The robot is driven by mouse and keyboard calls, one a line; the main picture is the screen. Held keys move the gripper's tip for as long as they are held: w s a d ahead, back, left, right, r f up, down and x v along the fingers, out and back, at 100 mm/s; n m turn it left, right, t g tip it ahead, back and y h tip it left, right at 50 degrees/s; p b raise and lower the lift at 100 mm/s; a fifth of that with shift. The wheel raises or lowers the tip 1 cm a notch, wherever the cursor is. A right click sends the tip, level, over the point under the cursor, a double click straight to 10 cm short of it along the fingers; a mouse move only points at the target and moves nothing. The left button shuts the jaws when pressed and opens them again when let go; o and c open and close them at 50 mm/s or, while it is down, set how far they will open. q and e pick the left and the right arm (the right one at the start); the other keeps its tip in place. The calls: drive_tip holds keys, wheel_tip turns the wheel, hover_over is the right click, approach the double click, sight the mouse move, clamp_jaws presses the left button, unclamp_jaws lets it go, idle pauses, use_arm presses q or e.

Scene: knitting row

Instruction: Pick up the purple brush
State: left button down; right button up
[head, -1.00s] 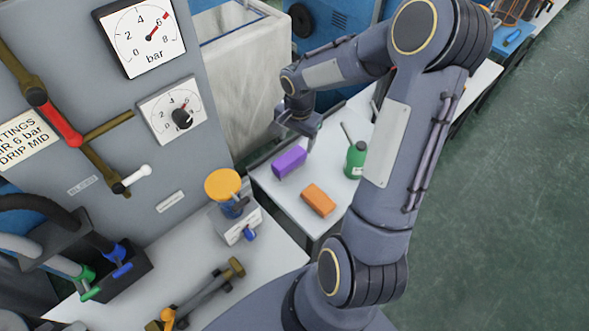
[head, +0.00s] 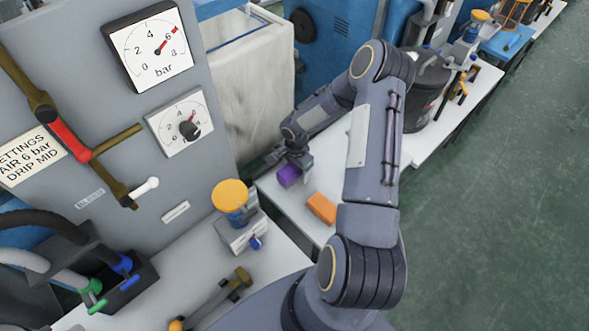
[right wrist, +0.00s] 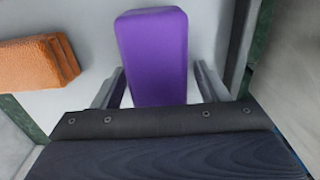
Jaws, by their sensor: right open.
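The purple brush (head: 288,176) is a small purple block on the white table, partly hidden by my right gripper in the head view. In the right wrist view the purple brush (right wrist: 153,55) lies lengthwise between the two open fingers of my right gripper (right wrist: 158,88). One finger is on each side of it, with a small gap visible at least on the right. In the head view my right gripper (head: 300,165) is low over the brush. My left gripper is not in view.
An orange block (head: 321,208) lies on the same white table (head: 290,205), beside the brush; it also shows in the right wrist view (right wrist: 35,62). A grey panel with gauges (head: 152,48) stands at left. A device with a yellow cap (head: 230,195) stands nearer.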

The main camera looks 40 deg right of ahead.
drive_tip(key=shift+c, duration=0.5)
drive_tip(key=c, duration=1)
drive_tip(key=shift+r+b, duration=0.45)
drive_tip(key=shift+r, duration=0.15)
drive_tip(key=s+d+r+b, duration=0.3)
drive_tip(key=s+d+r, duration=0.3)
drive_tip(key=s+r, duration=0.5)
drive_tip(key=shift+s+r, duration=0.35)
drive_tip(key=shift+s, duration=0.45)
drive_tip(key=shift+d, duration=0.1)
